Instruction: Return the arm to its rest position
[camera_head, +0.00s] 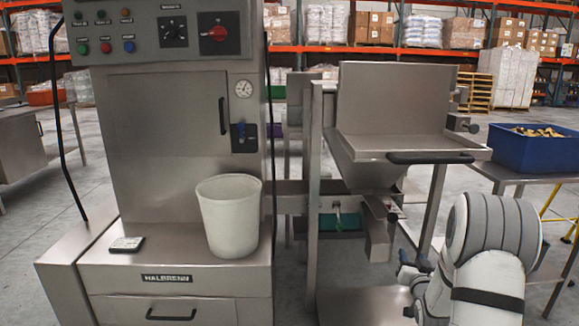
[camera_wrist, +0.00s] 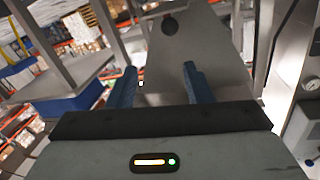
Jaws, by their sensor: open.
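My gripper (camera_wrist: 158,82) shows in the wrist view with its two blue fingers apart and nothing between them. A grey metal surface lies beyond the fingers. In the head view my white and grey arm stands at the lower right, in front of the steel hopper stand. A small part of my gripper (camera_head: 415,272) shows at the arm's left, low beside the stand's legs; the rest is hidden by the arm.
A steel machine (camera_head: 165,130) carries a white bucket (camera_head: 230,232) and a small dark device (camera_head: 127,244). The hopper (camera_head: 400,146) stands close to my arm. A blue bin (camera_head: 535,153) sits on a table at right. Open floor lies behind, before the racks.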

